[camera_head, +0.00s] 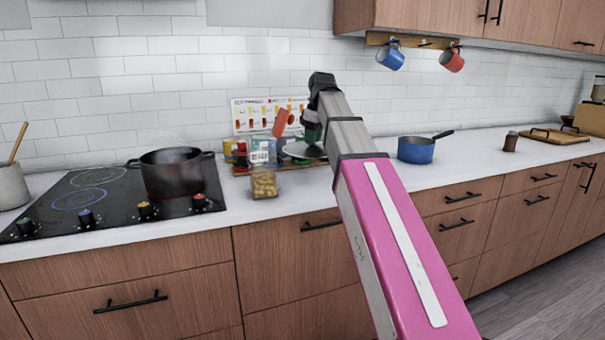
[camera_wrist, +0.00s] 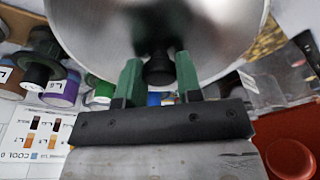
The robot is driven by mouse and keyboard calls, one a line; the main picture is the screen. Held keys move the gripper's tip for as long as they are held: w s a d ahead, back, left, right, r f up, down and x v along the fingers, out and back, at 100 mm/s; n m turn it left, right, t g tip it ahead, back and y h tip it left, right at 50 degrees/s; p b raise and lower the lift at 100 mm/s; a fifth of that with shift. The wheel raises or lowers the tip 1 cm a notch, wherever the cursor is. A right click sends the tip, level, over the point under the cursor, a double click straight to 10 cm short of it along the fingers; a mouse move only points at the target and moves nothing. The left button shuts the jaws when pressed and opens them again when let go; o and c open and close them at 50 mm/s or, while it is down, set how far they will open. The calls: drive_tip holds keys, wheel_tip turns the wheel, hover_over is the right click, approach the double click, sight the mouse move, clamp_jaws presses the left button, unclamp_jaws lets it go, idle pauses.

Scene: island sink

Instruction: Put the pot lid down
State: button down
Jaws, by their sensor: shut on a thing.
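The pot lid (camera_wrist: 100,30) is a shiny metal disc with a dark knob (camera_wrist: 158,68). My gripper (camera_wrist: 158,78) has green fingers and is shut on the knob in the wrist view. In the head view the lid (camera_head: 303,150) is held above the counter, to the right of the stove, partly hidden by my gripper (camera_head: 312,136) and arm. The black pot (camera_head: 172,175) stands open on the stove to the left, apart from the lid.
A jar (camera_head: 264,184) stands at the counter's front, near the lid. Several small containers and a chart card (camera_head: 262,112) are behind it. A blue saucepan (camera_head: 416,150) is to the right.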

drive_tip(key=shift+w+r, duration=0.1)
drive_tip(key=shift+w, duration=0.15)
drive_tip(key=d+f, duration=0.2)
drive_tip(key=d, duration=0.1)
drive_tip(key=w+d+f, duration=0.1)
drive_tip(key=d+f, duration=0.1)
drive_tip(key=d, duration=0.2)
drive_tip(key=w+d+f, duration=0.1)
drive_tip(key=d+f, duration=0.1)
drive_tip(key=d, duration=0.2)
drive_tip(key=shift+d+f, duration=0.1)
drive_tip(key=shift+f, duration=2.3)
drive_tip(key=c, duration=0.8)
unclamp_jaws()
drive_tip(key=shift+f, duration=0.1)
drive_tip(key=r, duration=0.4)
drive_tip(key=d+r, duration=0.1)
drive_tip(key=r, duration=0.3)
drive_tip(key=s+r, duration=0.1)
drive_tip(key=r, duration=0.3)
drive_tip(key=shift+d, duration=0.4)
